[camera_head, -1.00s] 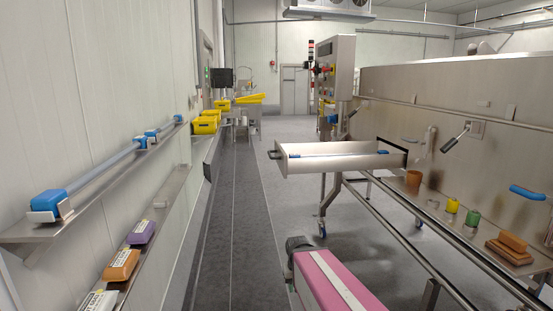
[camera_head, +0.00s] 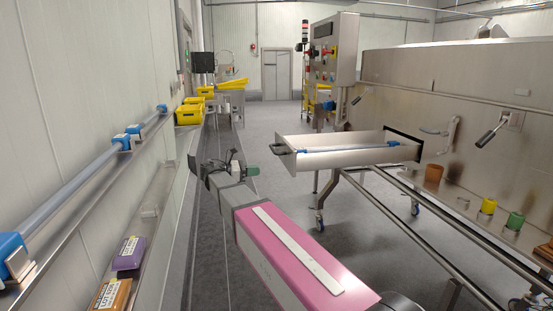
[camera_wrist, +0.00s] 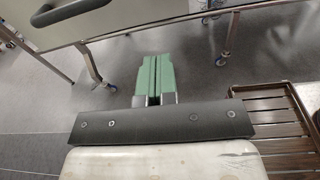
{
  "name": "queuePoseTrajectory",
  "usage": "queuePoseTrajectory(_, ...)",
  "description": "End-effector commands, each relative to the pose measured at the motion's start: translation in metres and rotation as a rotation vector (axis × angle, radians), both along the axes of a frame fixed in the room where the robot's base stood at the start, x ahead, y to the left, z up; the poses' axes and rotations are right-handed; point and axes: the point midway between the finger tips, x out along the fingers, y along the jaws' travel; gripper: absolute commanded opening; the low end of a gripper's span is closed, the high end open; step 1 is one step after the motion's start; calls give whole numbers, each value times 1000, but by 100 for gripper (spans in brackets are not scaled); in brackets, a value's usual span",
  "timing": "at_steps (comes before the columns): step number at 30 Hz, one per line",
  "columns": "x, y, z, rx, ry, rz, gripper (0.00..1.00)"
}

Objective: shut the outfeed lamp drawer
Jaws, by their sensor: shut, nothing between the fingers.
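A dark curved bar, apparently the handle (camera_wrist: 68,11), shows at the upper left there.
The steel tunnel wall (camera_head: 400,110) stands at the right, with rails and coloured cups (camera_head: 488,206) below. A wall shelf (camera_head: 60,240) with another lamp tube runs along the left. Yellow bins (camera_head: 190,112) stand farther back. The floor aisle (camera_head: 260,130) is clear.

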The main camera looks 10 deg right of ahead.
Motion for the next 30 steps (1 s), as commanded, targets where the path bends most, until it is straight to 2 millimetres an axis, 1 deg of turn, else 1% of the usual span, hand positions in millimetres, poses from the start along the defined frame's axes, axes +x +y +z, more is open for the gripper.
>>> queuePoseTrajectory(1, 4, 9, 12, -34, 16, -4, 0)
queuePoseTrajectory(3, 4, 14, 22, -64, 35, -8, 0)
queuePoseTrajectory(5, 4, 15, 26, -78, 41, -12, 0)
queuePoseTrajectory(8, 3, 8, 27, -83, 45, -14, 0)
queuePoseTrajectory(11, 3, -5, 27, -82, 45, -14, 0)
queuePoseTrajectory(24, 6, -85, 26, -80, 44, -14, 0)
queuePoseTrajectory(27, 7, -101, 26, -80, 44, -13, 0)
queuePoseTrajectory(30, 7, -112, 26, -80, 44, -13, 0)
